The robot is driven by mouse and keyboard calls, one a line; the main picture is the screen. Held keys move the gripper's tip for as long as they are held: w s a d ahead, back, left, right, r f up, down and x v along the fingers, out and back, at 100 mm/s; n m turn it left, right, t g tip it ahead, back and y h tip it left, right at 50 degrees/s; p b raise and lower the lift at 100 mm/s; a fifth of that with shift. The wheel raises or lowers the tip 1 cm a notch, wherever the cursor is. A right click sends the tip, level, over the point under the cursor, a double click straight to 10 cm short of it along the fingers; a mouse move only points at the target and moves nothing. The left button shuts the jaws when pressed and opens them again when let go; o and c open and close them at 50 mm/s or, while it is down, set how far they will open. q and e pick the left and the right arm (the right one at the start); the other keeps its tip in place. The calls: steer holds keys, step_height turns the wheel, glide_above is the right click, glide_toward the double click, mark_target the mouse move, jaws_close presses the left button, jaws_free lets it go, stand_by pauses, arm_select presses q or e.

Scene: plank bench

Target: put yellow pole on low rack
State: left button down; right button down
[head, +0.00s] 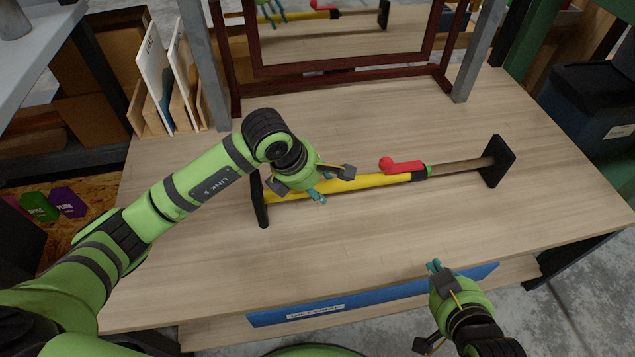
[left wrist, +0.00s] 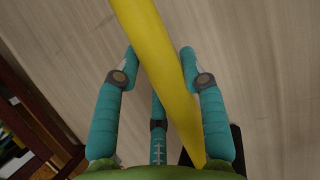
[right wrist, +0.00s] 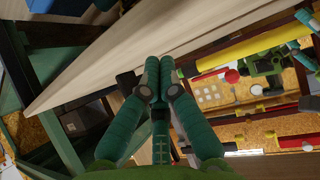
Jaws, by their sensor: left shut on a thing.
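The yellow pole (head: 375,182) lies lengthwise across the bench top. It has black end plates, a red lever, a green collar and a brownish rod at its right end. My left gripper (head: 319,187) is at its yellow part, nearer the left end. In the left wrist view the teal fingers (left wrist: 159,52) are shut on the yellow tube (left wrist: 158,50), one on each side. My right gripper (head: 436,266) is at the bench's front edge, away from the pole. Its fingers (right wrist: 159,72) are together and empty in the right wrist view. I cannot tell for sure which part is the low rack.
A dark-framed mirror (head: 343,72) stands at the bench's back and reflects the pole. Upright boards (head: 160,75) stand at back left. A blue labelled strip (head: 370,296) runs along the front edge, above a lower board (head: 225,336). The bench top (head: 180,265) in front of the pole is clear.

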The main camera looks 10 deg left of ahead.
arm_select(q)
steer(key=shift+a+f, duration=0.1)
steer(key=shift+f, duration=0.05)
steer(key=c, duration=0.9)
jaws_free()
steer(key=shift+s, duration=0.1)
steer(key=shift+o, duration=0.9)
